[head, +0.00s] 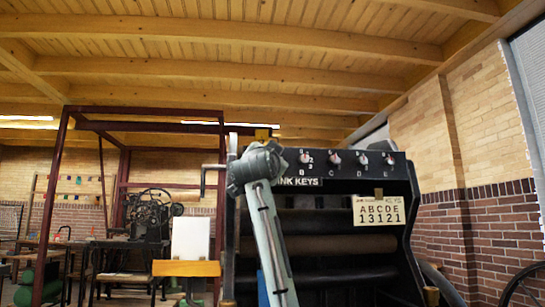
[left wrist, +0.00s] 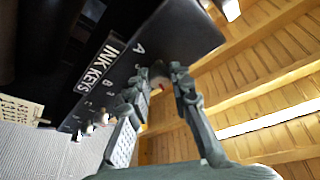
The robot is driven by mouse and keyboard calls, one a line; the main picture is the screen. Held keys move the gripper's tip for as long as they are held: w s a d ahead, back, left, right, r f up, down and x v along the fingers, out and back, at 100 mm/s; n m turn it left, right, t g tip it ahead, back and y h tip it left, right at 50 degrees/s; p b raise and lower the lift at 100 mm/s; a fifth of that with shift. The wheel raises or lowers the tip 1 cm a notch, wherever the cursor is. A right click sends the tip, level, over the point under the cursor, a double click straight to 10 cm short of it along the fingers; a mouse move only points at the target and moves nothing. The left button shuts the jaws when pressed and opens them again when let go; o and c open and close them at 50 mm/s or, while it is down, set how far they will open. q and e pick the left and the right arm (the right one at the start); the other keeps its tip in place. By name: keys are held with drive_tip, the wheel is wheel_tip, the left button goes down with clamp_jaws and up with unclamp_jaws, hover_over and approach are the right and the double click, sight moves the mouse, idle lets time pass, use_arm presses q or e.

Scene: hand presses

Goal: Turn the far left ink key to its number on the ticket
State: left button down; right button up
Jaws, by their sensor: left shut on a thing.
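The press's black panel (head: 345,172) carries a row of white ink keys. The B key (head: 305,158) and the keys to its right are uncovered. My left gripper (head: 262,160) covers the far left end of the row, hiding key A in the head view. The ticket (head: 379,211) reads A B C D E over 1 3 1 2 1. My right gripper is not in view.
Dark rollers (head: 330,245) lie below the panel. The neighbouring keys (left wrist: 104,118) sit close beside my left fingers. A dark red frame (head: 63,170) and another machine (head: 150,212) stand behind at left. A brick wall (head: 475,220) is at right.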

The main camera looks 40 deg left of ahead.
use_arm(q)
drive_tip(key=shift+m+h+p, duration=0.65)
drive_tip(key=shift+m+h, duration=0.05)
drive_tip(key=shift+m, duration=1)
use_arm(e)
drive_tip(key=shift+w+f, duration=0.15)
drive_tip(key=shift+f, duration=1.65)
use_arm(q)
drive_tip(key=c, duration=1.3)
unclamp_jaws()
drive_tip(key=shift+c, duration=0.2)
drive_tip(key=v, duration=1.2)
